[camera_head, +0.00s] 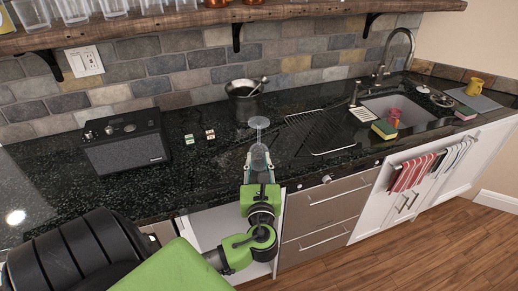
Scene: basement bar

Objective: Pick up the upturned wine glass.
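The upturned wine glass (259,141) is clear and stands on the dark granite counter (215,165) near its front edge, foot up and bowl down. My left gripper (259,166) reaches in from the front, with its fingers on either side of the bowl. The glass looks upright. Whether the fingers press on the bowl or only stand beside it cannot be made out. My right gripper is not in view.
A dark pot (245,108) with a utensil stands behind the glass. A black speaker (125,140) and small blocks (200,137) are to the left. A drying rack (320,131) and the sink (408,108) are to the right. A wooden shelf (180,20) with glasses hangs above.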

